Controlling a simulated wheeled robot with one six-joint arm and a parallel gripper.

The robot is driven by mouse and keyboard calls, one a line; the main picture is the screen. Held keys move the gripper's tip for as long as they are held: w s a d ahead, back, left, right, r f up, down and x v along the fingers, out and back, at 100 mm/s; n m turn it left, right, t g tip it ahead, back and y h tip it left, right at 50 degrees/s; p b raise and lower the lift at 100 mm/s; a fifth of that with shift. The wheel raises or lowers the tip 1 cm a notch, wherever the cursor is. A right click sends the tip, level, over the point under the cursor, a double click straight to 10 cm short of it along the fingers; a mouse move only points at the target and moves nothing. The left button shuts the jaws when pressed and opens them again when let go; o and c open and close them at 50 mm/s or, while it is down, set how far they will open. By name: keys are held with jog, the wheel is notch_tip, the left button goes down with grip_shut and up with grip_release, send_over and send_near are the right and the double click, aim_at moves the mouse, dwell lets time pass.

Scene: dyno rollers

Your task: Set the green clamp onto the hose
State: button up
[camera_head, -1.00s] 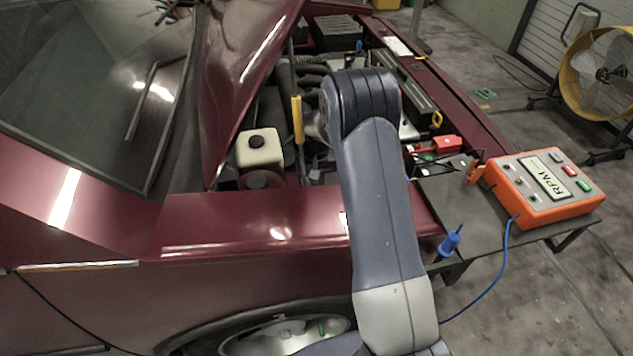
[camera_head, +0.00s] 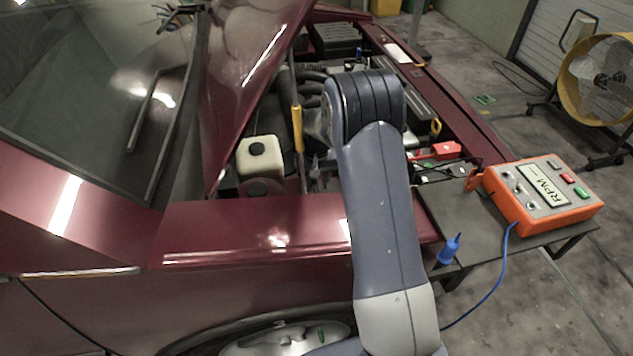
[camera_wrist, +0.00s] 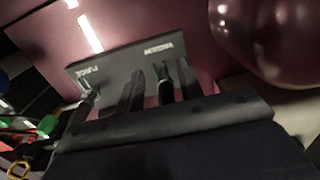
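My gripper (camera_wrist: 162,88) shows in the wrist view as two dark fingers standing apart in front of a dark plate with two white labels (camera_wrist: 115,70). A slim dark piece with a forked tip (camera_wrist: 165,84) shows between the fingers, with a gap on either side; I cannot tell what it is. In the head view my own arm hides the gripper. A small green piece (camera_wrist: 47,124) lies at the left of the wrist view, apart from the fingers; I cannot tell whether it is the green clamp. Dark hoses (camera_head: 313,76) show in the engine bay, partly behind my arm.
The raised maroon hood (camera_head: 245,80) and the fender (camera_head: 250,230) border the engine bay. A white reservoir (camera_head: 260,158) stands left of my arm. An orange RPM box (camera_head: 540,195) sits on a dark side shelf (camera_head: 470,222) with a blue clip (camera_head: 449,249). A fan (camera_head: 603,78) stands far right.

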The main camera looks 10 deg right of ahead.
aim_at(316, 189)
notch_tip(316, 189, up, 11)
jog(key=shift+b, duration=0.4)
jog(key=shift+f, duration=0.1)
notch_tip(316, 189, down, 14)
jog(key=shift+r, duration=0.1)
dwell(0.6)
